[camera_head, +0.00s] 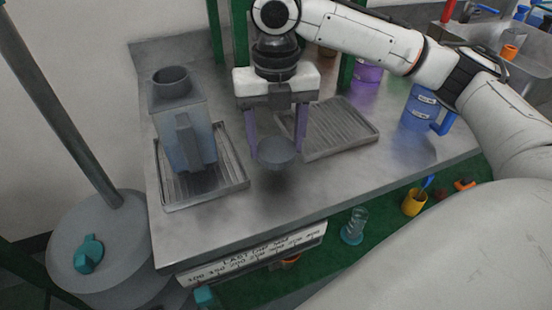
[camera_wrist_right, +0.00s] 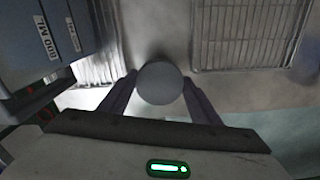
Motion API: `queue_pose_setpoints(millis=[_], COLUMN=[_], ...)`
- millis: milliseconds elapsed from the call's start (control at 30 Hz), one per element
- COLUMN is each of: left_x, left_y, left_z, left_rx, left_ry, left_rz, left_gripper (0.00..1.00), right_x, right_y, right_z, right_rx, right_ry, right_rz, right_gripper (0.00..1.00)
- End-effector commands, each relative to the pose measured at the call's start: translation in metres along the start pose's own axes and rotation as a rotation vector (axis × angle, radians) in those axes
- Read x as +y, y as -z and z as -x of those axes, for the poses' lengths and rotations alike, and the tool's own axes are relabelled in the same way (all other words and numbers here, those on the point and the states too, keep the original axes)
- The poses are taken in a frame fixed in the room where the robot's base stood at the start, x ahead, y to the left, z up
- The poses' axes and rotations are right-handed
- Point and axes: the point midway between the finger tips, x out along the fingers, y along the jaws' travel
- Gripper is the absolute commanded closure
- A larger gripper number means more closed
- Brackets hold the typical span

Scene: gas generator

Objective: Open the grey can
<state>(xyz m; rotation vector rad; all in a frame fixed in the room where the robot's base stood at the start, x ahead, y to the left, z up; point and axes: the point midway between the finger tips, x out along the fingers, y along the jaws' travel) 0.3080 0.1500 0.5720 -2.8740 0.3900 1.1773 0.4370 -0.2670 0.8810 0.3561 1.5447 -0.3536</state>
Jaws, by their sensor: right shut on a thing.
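The grey can (camera_head: 188,130), a tall box-shaped jug with a handle, stands upright on a slatted tray at the left of the counter. Its round neck (camera_head: 172,80) at the top shows a dark opening with no lid on it. My right gripper (camera_head: 276,145) is to the right of the can, apart from it, shut on a round grey lid (camera_head: 277,152). The lid hangs above the counter, with a shadow beneath. In the right wrist view the lid (camera_wrist_right: 160,83) sits between the fingertips, and a labelled container (camera_wrist_right: 62,40) shows at the left. My left gripper is not in view.
An empty slatted tray (camera_head: 340,131) lies right of my gripper. A blue jug (camera_head: 418,108) and purple container (camera_head: 367,73) stand further right. Bare counter (camera_head: 275,205) lies in front. A glass (camera_head: 354,226) and yellow cup (camera_head: 413,202) stand on a lower green surface.

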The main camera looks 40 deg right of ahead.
Motion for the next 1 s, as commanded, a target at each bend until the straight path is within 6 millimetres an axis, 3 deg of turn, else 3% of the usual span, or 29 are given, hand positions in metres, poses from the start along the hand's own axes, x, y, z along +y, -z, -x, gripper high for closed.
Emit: queue_pose_setpoints(millis=[233, 667, 700, 1000], left_x=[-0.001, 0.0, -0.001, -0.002], left_y=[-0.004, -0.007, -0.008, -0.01], left_z=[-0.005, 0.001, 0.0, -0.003], left_rx=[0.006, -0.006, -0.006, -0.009], left_ry=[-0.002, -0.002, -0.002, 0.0], left_rz=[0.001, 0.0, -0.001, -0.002], left_gripper=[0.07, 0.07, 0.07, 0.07], right_x=[-0.001, 0.0, 0.0, 0.0], right_y=[0.001, 0.001, 0.0, 0.0], right_z=[-0.041, -0.046, -0.046, -0.046], right_rx=[0.002, 0.001, 0.0, 0.0], right_ry=[0.003, 0.001, 0.001, 0.001], right_rz=[0.0, 0.0, 0.0, 0.0], right_gripper=[0.7, 0.7, 0.36, 0.35])
